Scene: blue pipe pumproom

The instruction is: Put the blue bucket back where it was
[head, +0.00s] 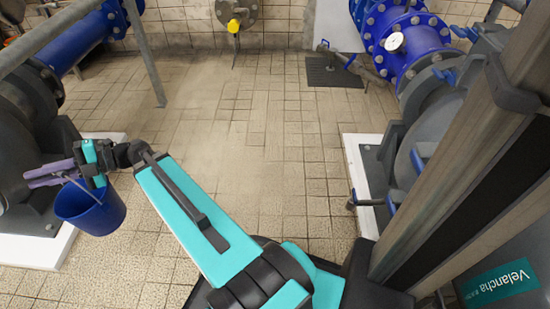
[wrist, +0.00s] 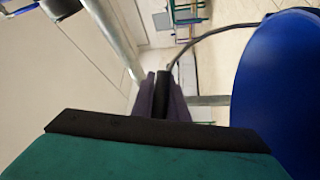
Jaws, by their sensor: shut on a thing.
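The blue bucket (head: 92,209) hangs at the left of the head view, beside the dark pump housing and over the edge of the white plinth. My gripper (head: 50,174) is shut on the bucket's thin handle, and the bucket hangs just below the fingers. In the wrist view, the fingers of my gripper (wrist: 168,95) are closed together on a dark grip piece. A dark curved wire runs from it toward the blue bucket (wrist: 285,95), which fills the right side. The inside bottom of the bucket and its height above the floor cannot be told.
A pump on a white plinth (head: 40,247) stands at the left, with a grey railing (head: 147,60) behind it. Another plinth (head: 358,180) with blue pipework stands at the right. The tiled floor (head: 255,130) between them is clear. A dark mat (head: 333,72) lies at the back.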

